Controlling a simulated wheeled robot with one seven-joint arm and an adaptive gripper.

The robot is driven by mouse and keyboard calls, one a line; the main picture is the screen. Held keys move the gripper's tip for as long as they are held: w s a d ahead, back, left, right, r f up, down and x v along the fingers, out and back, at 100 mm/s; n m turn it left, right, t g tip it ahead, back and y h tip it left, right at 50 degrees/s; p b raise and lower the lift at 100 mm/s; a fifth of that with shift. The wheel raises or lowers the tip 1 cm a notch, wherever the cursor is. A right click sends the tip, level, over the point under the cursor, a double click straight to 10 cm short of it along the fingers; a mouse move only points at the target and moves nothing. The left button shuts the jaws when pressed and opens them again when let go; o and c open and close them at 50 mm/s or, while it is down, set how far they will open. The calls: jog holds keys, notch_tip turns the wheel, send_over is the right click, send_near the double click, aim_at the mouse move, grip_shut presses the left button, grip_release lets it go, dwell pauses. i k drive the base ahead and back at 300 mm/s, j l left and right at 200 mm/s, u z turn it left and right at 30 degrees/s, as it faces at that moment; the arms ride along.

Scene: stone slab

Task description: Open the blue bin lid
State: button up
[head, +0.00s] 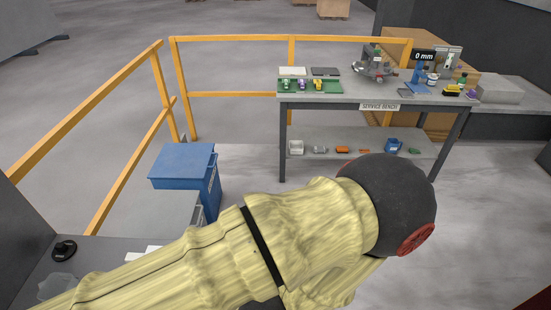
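The blue bin (212,191) stands on the floor left of centre in the head view, at the corner of the yellow railing. Its flat blue lid (183,161) lies over the top and looks closed. A pale label shows on the bin's right side. The bin's lower front is hidden behind a grey surface. My arm, in a yellowish sleeve with a dark round joint, crosses the lower middle of the view, right of and nearer than the bin. My gripper is not in view.
A service bench (345,90) with tools and small parts stands beyond, to the right. A yellow railing (108,162) runs left of and behind the bin. A grey surface (150,216) with a black knob (64,250) lies in front. Floor between bin and bench looks clear.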

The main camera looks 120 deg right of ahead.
aim_at(174, 161)
jog(key=l+z, duration=0.1)
jog(key=z, duration=3.25)
jog(key=i+l, duration=0.1)
jog(key=l, duration=0.3)
jog(key=i+l, duration=0.1)
jog(key=l, duration=0.35)
jog(key=i+l, duration=0.1)
jog(key=l, duration=0.3)
jog(key=i+l, duration=0.3)
jog(key=i, duration=0.15)
jog(key=i+l, duration=0.3)
jog(key=i, duration=0.2)
jog(key=i+l+u, duration=0.1)
jog(key=i+l, duration=0.2)
jog(key=i, duration=0.15)
jog(key=i+j, duration=0.9)
jog(key=i, duration=0.15)
